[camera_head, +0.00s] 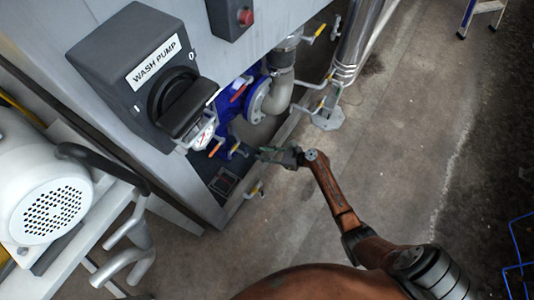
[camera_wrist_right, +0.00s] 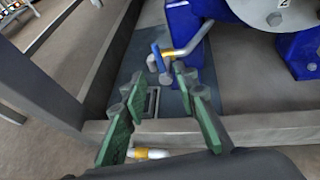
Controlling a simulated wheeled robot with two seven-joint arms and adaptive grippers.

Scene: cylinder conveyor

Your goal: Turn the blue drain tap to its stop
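The blue drain tap (camera_head: 235,149) sits low on the blue pump, above the plinth, in the head view. In the right wrist view its blue lever (camera_wrist_right: 156,56) stands up beside a grey pipe with a yellow band. My right gripper (camera_head: 264,154) is to the right of the tap in the head view. In the right wrist view the gripper (camera_wrist_right: 158,88) has its green fingers apart, with the tap lever beyond the gap between the tips. The fingers appear empty and not touching the lever. My left gripper is not in view.
The blue pump body (camera_wrist_right: 190,30) and a grey flanged pipe (camera_head: 281,92) stand close by. The grey WASH PUMP box (camera_head: 120,85) is at upper left. Open floor (camera_head: 390,130) lies to the right.

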